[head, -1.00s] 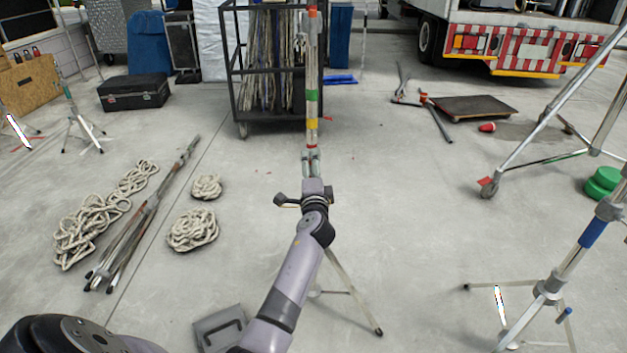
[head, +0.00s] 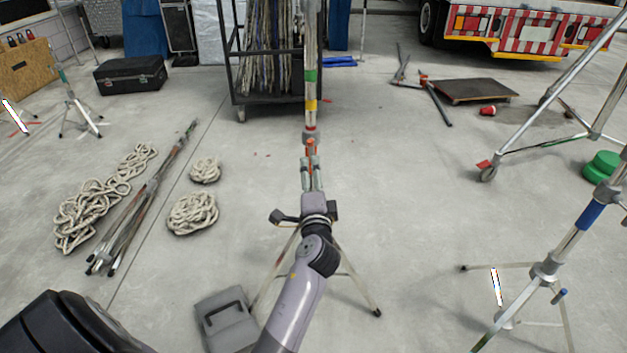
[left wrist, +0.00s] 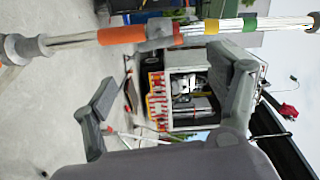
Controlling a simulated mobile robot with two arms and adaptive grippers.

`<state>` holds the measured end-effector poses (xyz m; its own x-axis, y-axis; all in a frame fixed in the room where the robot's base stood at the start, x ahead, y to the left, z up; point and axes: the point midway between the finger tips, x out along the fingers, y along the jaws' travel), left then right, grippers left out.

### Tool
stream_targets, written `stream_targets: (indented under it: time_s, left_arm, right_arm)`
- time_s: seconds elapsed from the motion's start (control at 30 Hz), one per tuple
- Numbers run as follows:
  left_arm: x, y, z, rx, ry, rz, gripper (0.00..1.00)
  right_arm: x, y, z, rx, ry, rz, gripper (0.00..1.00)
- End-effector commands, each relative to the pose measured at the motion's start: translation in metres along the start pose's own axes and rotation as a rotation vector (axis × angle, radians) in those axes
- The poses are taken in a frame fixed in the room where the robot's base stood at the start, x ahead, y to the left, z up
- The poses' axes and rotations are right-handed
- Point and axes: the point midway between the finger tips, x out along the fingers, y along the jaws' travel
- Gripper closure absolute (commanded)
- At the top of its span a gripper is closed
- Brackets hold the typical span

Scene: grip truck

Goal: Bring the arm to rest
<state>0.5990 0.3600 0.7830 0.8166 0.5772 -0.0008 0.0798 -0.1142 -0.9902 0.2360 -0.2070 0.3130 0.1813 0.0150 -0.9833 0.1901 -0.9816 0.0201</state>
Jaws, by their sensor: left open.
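My left gripper (head: 312,162) is open and empty in the middle of the head view. Just ahead of it stands an upright light-stand pole (head: 311,80) with green, yellow and orange bands. In the left wrist view the pole (left wrist: 190,30) runs across the top, beyond the two spread fingers (left wrist: 165,72), with nothing between them. The stand's legs (head: 362,290) spread on the floor below my arm. My right gripper is not in view.
A grey case (head: 222,312) lies left of my arm. Rope coils (head: 192,212) and a bundle of poles (head: 145,205) lie further left. Another stand (head: 548,268) is at right. A wheeled cart (head: 236,65) stands behind the pole. Bare floor lies at centre right.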

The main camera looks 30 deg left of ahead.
Motion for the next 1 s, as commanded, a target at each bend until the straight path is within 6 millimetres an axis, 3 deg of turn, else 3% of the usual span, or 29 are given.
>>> stream_targets:
  time_s: [0.27, 0.37, 0.47, 0.67, 0.8, 1.0]
  left_arm:
    - [0.0, 0.001, 0.0, 0.0, 0.001, 0.001, 0.2]
    - [-0.002, 0.016, 0.0, -0.014, 0.007, 0.034, 0.2]
    - [-0.012, 0.057, 0.001, -0.063, 0.021, 0.127, 0.2]
    - [-0.066, 0.191, 0.016, -0.233, 0.01, 0.459, 0.2]
    - [-0.126, 0.279, 0.037, -0.343, -0.056, 0.7, 0.2]
    - [-0.228, 0.376, 0.08, -0.47, -0.222, 1.007, 0.2]
  right_arm:
    - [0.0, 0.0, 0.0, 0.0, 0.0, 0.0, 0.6]
    - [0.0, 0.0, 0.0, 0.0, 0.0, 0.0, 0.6]
    - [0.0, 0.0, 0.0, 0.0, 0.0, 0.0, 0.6]
    - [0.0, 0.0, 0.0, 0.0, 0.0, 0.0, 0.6]
    - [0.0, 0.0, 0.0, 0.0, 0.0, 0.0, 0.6]
    - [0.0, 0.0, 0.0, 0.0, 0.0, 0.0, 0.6]
